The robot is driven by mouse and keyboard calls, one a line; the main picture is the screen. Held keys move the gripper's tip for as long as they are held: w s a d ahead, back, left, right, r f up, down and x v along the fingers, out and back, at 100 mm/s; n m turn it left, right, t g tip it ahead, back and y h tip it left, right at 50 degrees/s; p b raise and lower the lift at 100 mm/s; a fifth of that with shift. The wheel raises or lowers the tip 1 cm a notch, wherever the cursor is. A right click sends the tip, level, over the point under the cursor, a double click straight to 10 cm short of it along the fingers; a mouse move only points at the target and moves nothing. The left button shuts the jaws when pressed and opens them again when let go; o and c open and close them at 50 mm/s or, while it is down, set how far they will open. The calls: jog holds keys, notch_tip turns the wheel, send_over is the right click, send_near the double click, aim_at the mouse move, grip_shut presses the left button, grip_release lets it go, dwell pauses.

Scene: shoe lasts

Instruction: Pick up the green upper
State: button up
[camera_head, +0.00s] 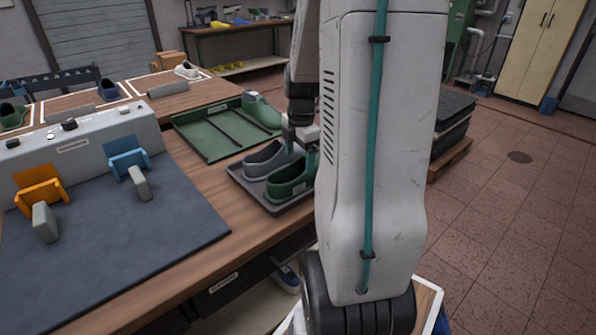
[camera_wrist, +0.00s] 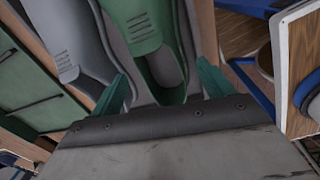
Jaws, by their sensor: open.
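The green upper (camera_head: 288,181) lies on a small grey tray (camera_head: 238,177) near the table's right edge. A grey upper (camera_head: 262,160) lies beside it on the same tray. In the wrist view the green upper (camera_wrist: 151,45) is in the middle, its open heel end toward my gripper, and the grey upper (camera_wrist: 72,40) is to its left. My gripper (camera_wrist: 163,88) is open, with one green finger on each side of the green upper's heel end. I cannot tell whether the fingers touch it. In the head view my arm hides part of the tray area.
A green divided tray (camera_head: 205,146) stands behind, with a green last (camera_head: 262,112) at its right end. A dark mat (camera_head: 120,235) with an orange holder (camera_head: 40,192) and a blue holder (camera_head: 129,162) is at the left. Dark stacked slabs (camera_head: 452,125) stand right of my arm.

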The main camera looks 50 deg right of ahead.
aim_at(299, 175)
jog(key=f, duration=0.7)
jog(key=shift+w+d+f, duration=0.2)
jog(key=shift+d, duration=0.1)
jog(key=shift+c, duration=0.3)
jog(key=c, duration=0.7)
